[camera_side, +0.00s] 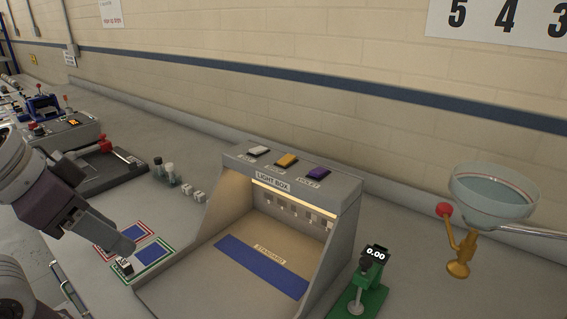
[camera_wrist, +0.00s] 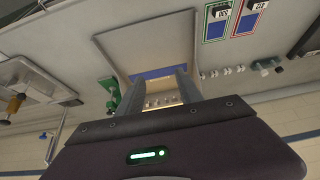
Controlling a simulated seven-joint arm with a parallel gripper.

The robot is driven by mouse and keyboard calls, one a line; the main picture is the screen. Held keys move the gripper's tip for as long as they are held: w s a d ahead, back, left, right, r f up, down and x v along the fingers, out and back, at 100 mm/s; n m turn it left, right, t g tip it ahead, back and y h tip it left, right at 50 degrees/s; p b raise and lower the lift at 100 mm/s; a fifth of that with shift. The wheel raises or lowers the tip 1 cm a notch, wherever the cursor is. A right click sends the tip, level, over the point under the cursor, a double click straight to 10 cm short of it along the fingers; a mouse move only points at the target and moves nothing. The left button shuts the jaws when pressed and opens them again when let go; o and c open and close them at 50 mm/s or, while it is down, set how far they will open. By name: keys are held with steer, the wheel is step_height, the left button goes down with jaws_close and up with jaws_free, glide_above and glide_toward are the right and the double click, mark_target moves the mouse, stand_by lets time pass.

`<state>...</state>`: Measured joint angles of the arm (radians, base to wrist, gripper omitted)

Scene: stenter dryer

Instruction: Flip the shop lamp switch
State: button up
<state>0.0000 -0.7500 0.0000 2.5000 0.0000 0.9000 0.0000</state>
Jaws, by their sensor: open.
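The grey light box (camera_side: 345,240) stands on the bench in the middle of the side view. Three buttons sit on its top: a white one (camera_side: 259,151), an orange one (camera_side: 286,160) and a purple one (camera_side: 318,173). Their small labels are too blurred to read surely, so I cannot tell which is the shop lamp switch. A warm strip glows under the top. My gripper (camera_side: 122,246) is left of the box, over the bench. In the wrist view my gripper (camera_wrist: 160,77) is open and empty, its fingers apart in front of the box (camera_wrist: 150,38); the buttons are hidden there.
A green gauge (camera_side: 360,290) and a glass bowl on a brass valve (camera_side: 458,250) are at right. A wall runs behind the bench.

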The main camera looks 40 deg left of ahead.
stand_by(0.4)
steer(key=shift+c, duration=1.1)
steer(key=w+r, duration=0.3)
steer(key=shift+r, duration=0.15)
steer(key=c, duration=0.7)
steer(key=shift+g, duration=0.4)
steer(key=w+r, duration=0.3)
steer(key=w, duration=0.1)
steer(key=w+r, duration=0.3)
steer(key=w, duration=0.1)
steer(key=w+r, duration=0.2)
steer(key=w, duration=0.2)
steer(key=shift+w+d+r, duration=0.1)
steer(key=shift+d+r, duration=0.15)
steer(key=shift+r, duration=0.15)
jaws_close()
steer(key=w+d+r, duration=0.1)
steer(key=w+d, duration=0.1)
steer(key=w, duration=1.4)
steer(key=shift+w+d+r+g, duration=0.15)
steer(key=shift+w+r+g, duration=0.15)
steer(key=shift+r+g, duration=0.1)
